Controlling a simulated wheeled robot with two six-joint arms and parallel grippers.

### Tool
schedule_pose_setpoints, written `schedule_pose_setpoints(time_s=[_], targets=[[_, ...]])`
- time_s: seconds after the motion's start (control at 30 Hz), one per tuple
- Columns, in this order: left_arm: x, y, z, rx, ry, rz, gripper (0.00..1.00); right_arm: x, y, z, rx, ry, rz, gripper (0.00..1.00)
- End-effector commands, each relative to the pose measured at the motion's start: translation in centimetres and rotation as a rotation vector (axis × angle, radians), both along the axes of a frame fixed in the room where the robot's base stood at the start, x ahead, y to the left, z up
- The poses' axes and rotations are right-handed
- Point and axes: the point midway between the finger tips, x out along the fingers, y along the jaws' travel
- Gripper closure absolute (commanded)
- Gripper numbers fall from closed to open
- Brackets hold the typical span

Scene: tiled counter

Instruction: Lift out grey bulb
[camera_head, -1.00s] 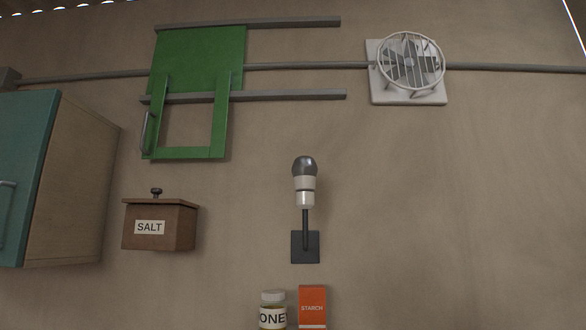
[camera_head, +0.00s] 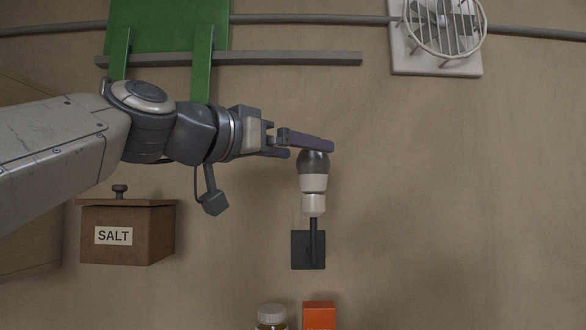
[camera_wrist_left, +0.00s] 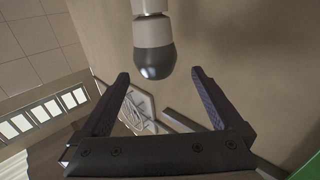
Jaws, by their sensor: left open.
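The grey bulb (camera_head: 314,162) sits upright in a white socket (camera_head: 313,190) on a dark wall bracket (camera_head: 308,250). My left gripper (camera_head: 305,147) reaches in from the left, and its fingers are at the height of the bulb's top. In the left wrist view the grey bulb (camera_wrist_left: 154,62) is ahead of the fingertips, near the middle line. I cannot tell whether a finger touches the bulb. My right gripper is not in view.
A brown salt box (camera_head: 128,235) hangs below my left arm. A green sliding panel (camera_head: 165,30) and rails are above it. A white-framed fan (camera_head: 440,62) is at upper right. A jar (camera_head: 271,318) and an orange box (camera_head: 319,316) stand below. Wall right of the bulb is clear.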

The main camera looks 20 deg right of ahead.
Motion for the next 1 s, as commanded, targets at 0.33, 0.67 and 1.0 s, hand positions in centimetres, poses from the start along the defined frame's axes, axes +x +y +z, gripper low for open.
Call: schedule_pose_setpoints(time_s=[0.33, 0.67, 1.0], targets=[[1.4, -3.4, -0.9, 0.004, 0.007, -0.005, 0.00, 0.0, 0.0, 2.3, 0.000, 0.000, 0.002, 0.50], [3.0, -5.8, -1.6, 0.002, 0.001, 0.002, 0.00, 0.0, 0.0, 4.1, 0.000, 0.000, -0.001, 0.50], [3.0, -5.8, -1.6, 0.002, 0.001, 0.002, 0.61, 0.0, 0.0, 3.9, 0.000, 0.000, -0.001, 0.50]])
